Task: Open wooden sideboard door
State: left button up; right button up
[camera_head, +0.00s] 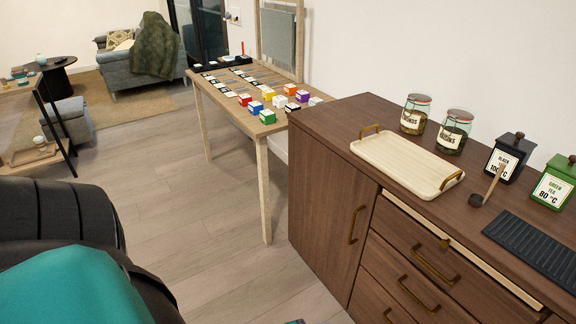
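The brown wooden sideboard (407,195) stands at the right against the white wall. Its door (328,212) is on the left part of the front and looks closed. A curved brass handle (355,225) sits upright near the door's right edge. Neither of my grippers shows in the head view. Black and teal parts of my own body fill the lower left, well apart from the door. A small teal and dark sliver shows at the bottom edge; I cannot tell what it is.
Drawers with brass handles (428,293) are right of the door, below a pale strip. On top are a cream tray (402,160), glass jars (454,132), tea tins (507,157) and a black slatted mat (535,248). A wooden table (219,92) with coloured boxes adjoins. Floor before the door is clear.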

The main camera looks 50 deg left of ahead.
aim_at(332, 203)
jog(key=u, duration=1.25)
jog(key=i+u, duration=0.3)
jog(key=i+l+u, duration=0.15)
jog(key=i+u, duration=0.2)
